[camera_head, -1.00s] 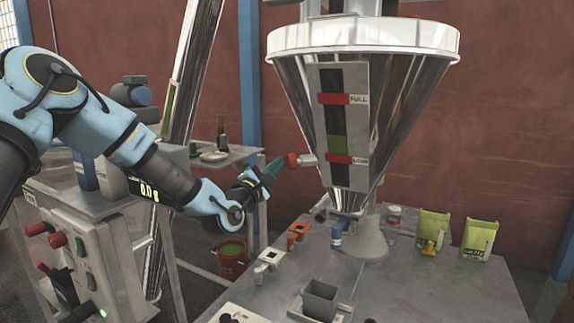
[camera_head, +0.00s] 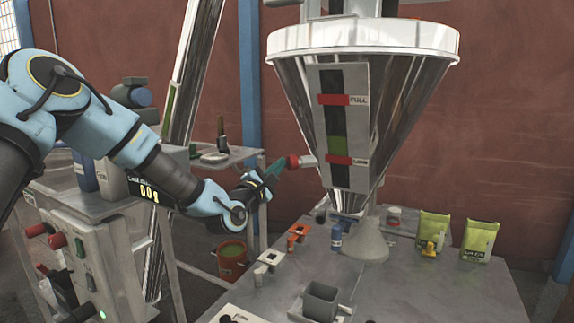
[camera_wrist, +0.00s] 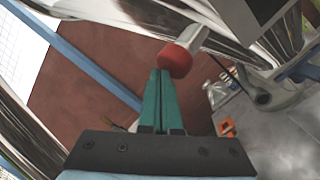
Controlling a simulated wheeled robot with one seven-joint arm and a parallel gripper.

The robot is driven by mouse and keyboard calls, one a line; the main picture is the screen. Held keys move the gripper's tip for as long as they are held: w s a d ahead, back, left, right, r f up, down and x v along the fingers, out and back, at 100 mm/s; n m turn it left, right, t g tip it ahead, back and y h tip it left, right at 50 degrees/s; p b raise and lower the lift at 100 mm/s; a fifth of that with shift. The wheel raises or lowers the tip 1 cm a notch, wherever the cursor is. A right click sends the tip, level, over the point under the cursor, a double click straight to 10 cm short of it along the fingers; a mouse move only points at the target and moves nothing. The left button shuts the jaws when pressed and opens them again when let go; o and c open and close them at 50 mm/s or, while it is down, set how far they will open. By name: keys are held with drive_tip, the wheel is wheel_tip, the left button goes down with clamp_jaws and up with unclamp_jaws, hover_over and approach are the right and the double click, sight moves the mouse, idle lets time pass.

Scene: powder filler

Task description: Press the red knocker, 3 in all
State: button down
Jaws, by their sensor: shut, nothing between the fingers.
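The red knocker (camera_head: 292,162) is a round red cap on a short pale stem on the left side of the metal hopper cone (camera_head: 395,85). My gripper (camera_head: 277,167) has teal fingers, shut and empty, with the tips right at the knocker's left side. In the wrist view the knocker (camera_wrist: 175,60) is just beyond the closed fingertips (camera_wrist: 160,72), slightly to their right. The tips appear to touch it or nearly so; I cannot tell which.
A control box (camera_head: 75,255) with red knobs and a side shelf stand at the left. An orange bucket (camera_head: 232,260) is below.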

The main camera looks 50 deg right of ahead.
drive_tip(key=shift+s+d, duration=0.35)
drive_tip(key=shift+d, duration=0.2)
idle(0.5)
drive_tip(key=shift+w+a, duration=0.1)
drive_tip(key=shift+w+a+b, duration=0.15)
drive_tip(key=shift+w+a, duration=0.15)
drive_tip(key=shift+a, duration=0.25)
drive_tip(key=shift+w+a+b, duration=0.15)
drive_tip(key=shift+w+a, duration=0.15)
drive_tip(key=shift+a, duration=0.25)
drive_tip(key=shift+w+a, duration=0.1)
drive_tip(key=shift+w+a, duration=0.4)
drive_tip(key=shift+a, duration=0.3)
drive_tip(key=shift+w+a, duration=0.4)
drive_tip(key=shift+a, duration=0.25)
drive_tip(key=shift+w+a, duration=0.4)
drive_tip(key=shift+a, duration=0.3)
idle(1.1)
